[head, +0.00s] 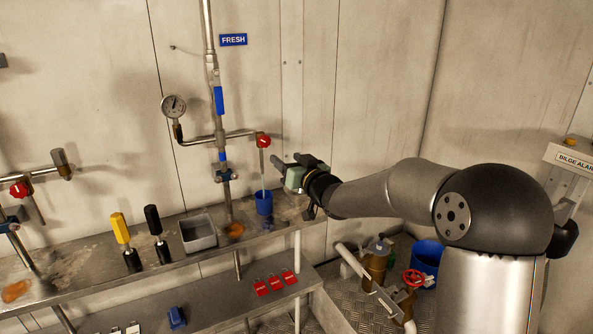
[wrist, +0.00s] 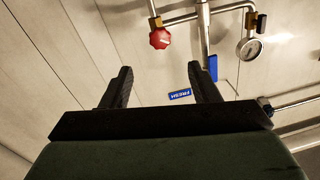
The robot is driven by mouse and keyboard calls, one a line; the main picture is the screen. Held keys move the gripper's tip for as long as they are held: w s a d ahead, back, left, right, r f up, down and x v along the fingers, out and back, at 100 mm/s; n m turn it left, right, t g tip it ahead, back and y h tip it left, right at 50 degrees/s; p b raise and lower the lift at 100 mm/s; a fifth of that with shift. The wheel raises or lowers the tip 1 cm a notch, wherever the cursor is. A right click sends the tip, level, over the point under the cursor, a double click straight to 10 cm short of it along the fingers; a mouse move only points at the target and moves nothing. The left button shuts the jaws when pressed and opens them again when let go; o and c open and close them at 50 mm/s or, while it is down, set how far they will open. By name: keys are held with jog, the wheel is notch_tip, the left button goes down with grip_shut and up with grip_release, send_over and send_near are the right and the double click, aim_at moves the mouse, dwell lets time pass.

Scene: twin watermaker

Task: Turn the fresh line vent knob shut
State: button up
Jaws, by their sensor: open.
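The red vent knob (head: 263,141) sits at the right end of a short branch pipe on the fresh line, under the blue FRESH label (head: 233,40). A thin outlet tube runs down from it toward a blue cup (head: 264,202) on the shelf. My gripper (head: 280,166) is close to the right of the knob and a little lower, apart from it. In the wrist view the red knob (wrist: 160,39) shows beyond and above the fingertips (wrist: 164,84). The two fingers stand apart with nothing between them.
The steel shelf (head: 180,246) holds a grey tray (head: 198,233), a yellow-handled tool (head: 121,229) and a black-handled tool (head: 154,221). A pressure gauge (head: 174,106) is left of the fresh pipe (head: 209,40). Another red knob (head: 19,189) is at far left. A red valve wheel (head: 413,278) stands lower right.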

aim_at(265, 143)
jog(key=v, duration=0.3)
jog(key=shift+s+d, duration=0.2)
jog(key=shift+s, duration=0.1)
notch_tip(265, 143, down, 6)
jog(key=n+h+p, duration=0.2)
jog(key=n+p, duration=0.9)
jog(key=n, duration=1)
notch_tip(265, 143, up, 7)
jog(key=a+n+p, duration=0.2)
jog(key=n+p, duration=0.3)
jog(key=n, duration=1.1)
jog(key=p+x, duration=0.5)
jog(key=x, duration=1.2)
jog(key=shift+a+r, duration=0.1)
